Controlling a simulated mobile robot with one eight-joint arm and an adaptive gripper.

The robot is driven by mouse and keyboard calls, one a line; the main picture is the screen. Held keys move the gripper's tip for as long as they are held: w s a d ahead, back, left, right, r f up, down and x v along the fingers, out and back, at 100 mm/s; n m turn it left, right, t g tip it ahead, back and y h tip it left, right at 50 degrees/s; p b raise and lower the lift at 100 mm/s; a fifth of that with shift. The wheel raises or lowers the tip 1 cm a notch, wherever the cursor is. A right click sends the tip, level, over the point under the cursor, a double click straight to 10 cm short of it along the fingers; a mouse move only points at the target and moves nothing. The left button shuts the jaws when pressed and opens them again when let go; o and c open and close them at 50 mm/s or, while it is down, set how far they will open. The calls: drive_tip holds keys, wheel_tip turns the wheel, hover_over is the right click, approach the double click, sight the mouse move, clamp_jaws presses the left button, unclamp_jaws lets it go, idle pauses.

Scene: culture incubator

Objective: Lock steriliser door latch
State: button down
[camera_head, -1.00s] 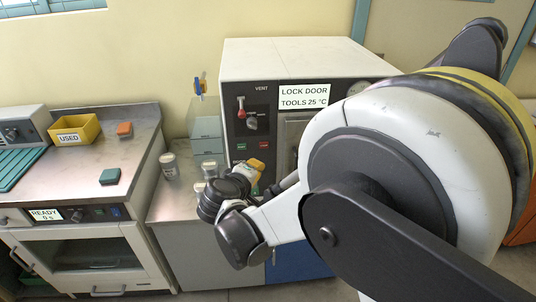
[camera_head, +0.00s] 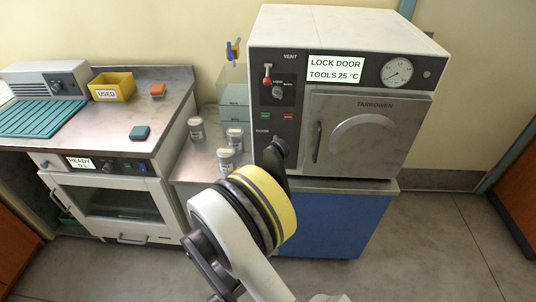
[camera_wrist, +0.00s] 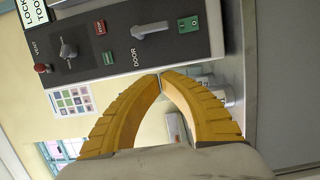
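The steriliser (camera_head: 345,28) stands on a blue cabinet, its door (camera_head: 370,130) looking closed, with a dark vertical handle (camera_head: 318,142). In the wrist view the control panel (camera_wrist: 95,62) appears turned sideways. A grey door latch lever (camera_wrist: 150,30) sits beside the word DOOR, near a green marked tile (camera_wrist: 188,24). My gripper (camera_wrist: 160,75) has its yellow fingertips together with nothing between them. The tips appear just below the panel in that picture, apart from the latch lever. In the head view my arm hides the gripper and the latch.
The display (camera_head: 336,69) reads LOCK DOOR, TOOLS 25 °C. A red vent lever (camera_head: 267,74) and a knob (camera_head: 278,91) are higher on the panel. Several jars (camera_head: 226,160) stand left of the steriliser. The floor at right is clear.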

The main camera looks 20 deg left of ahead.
sight(276, 147)
drive_tip(key=w+b, duration=0.3)
drive_tip(key=w, duration=0.6)
drive_tip(key=shift+w+d+f, duration=0.1)
drive_tip(key=shift+w+f, duration=0.05)
drive_tip(key=shift+w, duration=0.2)
drive_tip(key=d+b, duration=0.1)
drive_tip(key=w+d, duration=0.1)
drive_tip(key=d, duration=0.1)
drive_tip(key=shift+b, duration=0.35)
drive_tip(key=shift+w+d+r, duration=0.15)
drive_tip(key=shift+d+r, duration=0.05)
drive_tip(key=shift+d, duration=0.2)
drive_tip(key=shift+w+d+f, duration=0.1)
drive_tip(key=shift+f, duration=0.05)
